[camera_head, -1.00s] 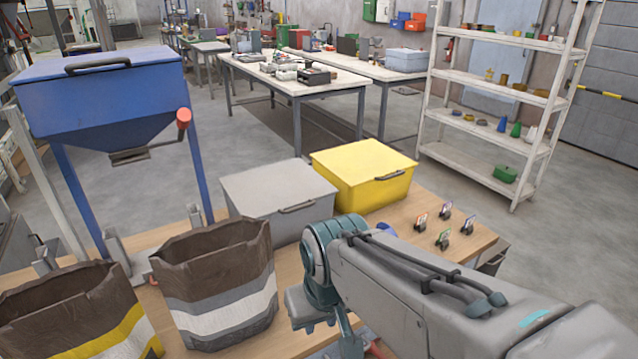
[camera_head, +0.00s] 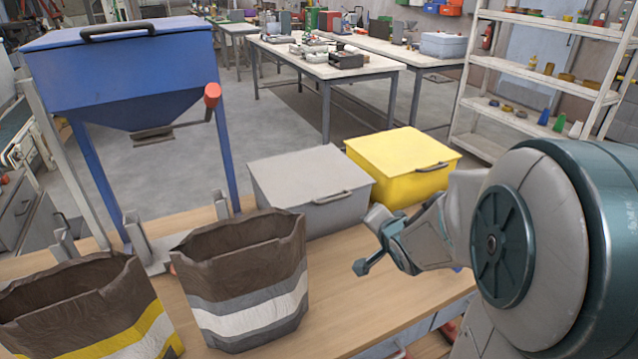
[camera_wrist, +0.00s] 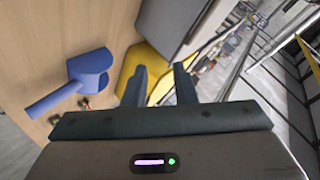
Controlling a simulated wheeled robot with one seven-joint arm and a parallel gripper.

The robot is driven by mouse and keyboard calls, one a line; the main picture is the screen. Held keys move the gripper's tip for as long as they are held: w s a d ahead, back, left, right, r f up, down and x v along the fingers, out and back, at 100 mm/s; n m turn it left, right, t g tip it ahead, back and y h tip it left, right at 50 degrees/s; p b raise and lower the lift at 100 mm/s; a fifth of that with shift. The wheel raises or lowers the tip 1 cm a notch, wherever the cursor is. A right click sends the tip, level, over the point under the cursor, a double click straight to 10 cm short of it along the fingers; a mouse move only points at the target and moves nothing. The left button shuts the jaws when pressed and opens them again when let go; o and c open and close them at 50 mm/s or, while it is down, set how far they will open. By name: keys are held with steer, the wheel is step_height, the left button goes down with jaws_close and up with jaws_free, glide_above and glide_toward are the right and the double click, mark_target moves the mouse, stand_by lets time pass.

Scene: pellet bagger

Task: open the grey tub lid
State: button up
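The grey tub (camera_head: 338,215) stands on the wooden bench, left of the yellow tub. Its flat grey lid (camera_head: 300,170) is closed, with a dark handle (camera_head: 333,197) along the front edge. In the wrist view, a grey tub surface (camera_wrist: 172,22) shows at the top, partly cut off. My gripper (camera_wrist: 158,78) is open and empty, its two dark fingers apart. In the head view my gripper is over the bench, in front of the tubs and right of the grey tub's handle, not touching it.
The yellow tub (camera_head: 400,175) stands close on the right. An open brown sack (camera_head: 245,285) stands in front of the grey tub, with another sack (camera_head: 85,310) at left. A blue hopper (camera_head: 130,75) stands behind. A blue scoop (camera_wrist: 85,75) lies on the bench.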

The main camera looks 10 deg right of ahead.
mark_target(335, 200)
steer(key=w+a+f+m+t+y, duration=0.1)
steer(key=w+a, duration=0.1)
steer(key=w, duration=0.3)
steer(key=w+a+f+m+t+y+b, duration=0.1)
steer(key=w+a+y, duration=0.1)
steer(key=w, duration=0.3)
steer(key=w+a+f+m+t+y, duration=0.1)
steer(key=w+a+f+m, duration=0.1)
steer(key=w, duration=0.3)
steer(key=shift+w+a+y, duration=0.25)
steer(key=shift+w+y, duration=0.1)
steer(key=shift+y, duration=0.05)
jaws_close()
